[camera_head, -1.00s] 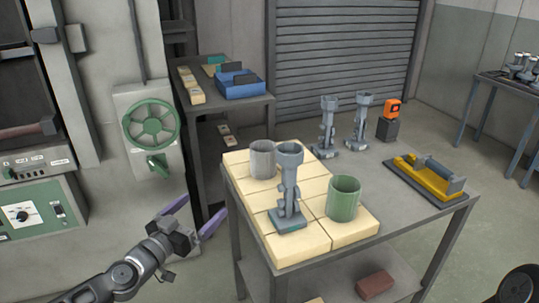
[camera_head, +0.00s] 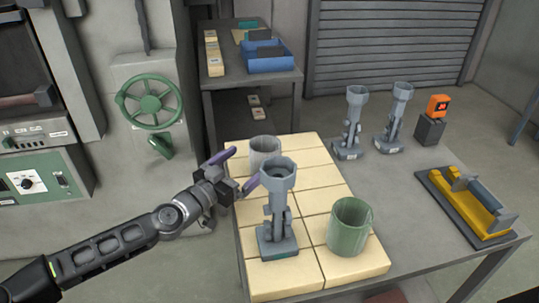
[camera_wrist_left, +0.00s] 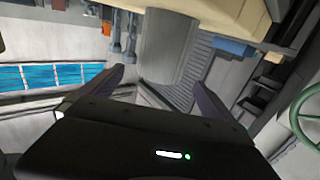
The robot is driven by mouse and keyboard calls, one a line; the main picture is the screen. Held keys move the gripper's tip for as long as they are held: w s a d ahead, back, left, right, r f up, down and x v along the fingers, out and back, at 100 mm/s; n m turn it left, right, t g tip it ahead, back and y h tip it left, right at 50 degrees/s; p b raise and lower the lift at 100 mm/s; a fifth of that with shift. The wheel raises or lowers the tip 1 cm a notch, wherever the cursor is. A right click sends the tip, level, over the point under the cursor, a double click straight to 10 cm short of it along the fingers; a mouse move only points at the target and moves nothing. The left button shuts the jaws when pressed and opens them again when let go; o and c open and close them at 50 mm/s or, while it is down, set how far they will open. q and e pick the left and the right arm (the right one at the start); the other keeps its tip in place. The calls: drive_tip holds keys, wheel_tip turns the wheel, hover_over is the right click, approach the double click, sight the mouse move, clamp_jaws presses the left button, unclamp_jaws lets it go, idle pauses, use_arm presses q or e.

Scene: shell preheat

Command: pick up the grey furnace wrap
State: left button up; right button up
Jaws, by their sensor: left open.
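The grey furnace wrap (camera_head: 264,147), an open-topped grey cylinder, stands on the pale brick top of the table, behind a grey metal fixture (camera_head: 278,205) that hides a little of its lower right. My left gripper (camera_head: 238,170) is open and empty, just left of and nearer than the wrap, with its purple fingers pointing toward it. In the left wrist view the wrap (camera_wrist_left: 168,45) shows ahead, between the lines of the two spread fingers (camera_wrist_left: 158,88); I cannot tell if the tips reach it. My right gripper is not in view.
A green cylinder (camera_head: 350,226) stands right of the near fixture. Two similar fixtures (camera_head: 348,125) (camera_head: 394,120), an orange-topped device (camera_head: 432,120) and a yellow tool (camera_head: 472,205) stand on the grey tabletop (camera_head: 400,190). A green handwheel (camera_head: 150,103) is on the left wall.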

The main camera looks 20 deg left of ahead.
sight(255, 156)
use_arm(q)
drive_tip(key=shift+p+x, duration=0.35)
drive_tip(key=shift+x, duration=0.85)
drive_tip(key=shift+w+d, duration=0.1)
drive_tip(key=shift+w, duration=0.15)
drive_tip(key=shift+w+d+r+p, duration=0.15)
drive_tip(key=shift+w+p, duration=0.15)
drive_tip(key=shift+w, duration=0.15)
drive_tip(key=p+x, duration=0.1)
drive_tip(key=x, duration=0.2)
drive_tip(key=shift+w, duration=0.25)
drive_tip(key=shift+w+d+f, duration=0.1)
drive_tip(key=shift+w+f, duration=0.15)
drive_tip(key=shift+w, duration=0.1)
drive_tip(key=shift+c, duration=0.6)
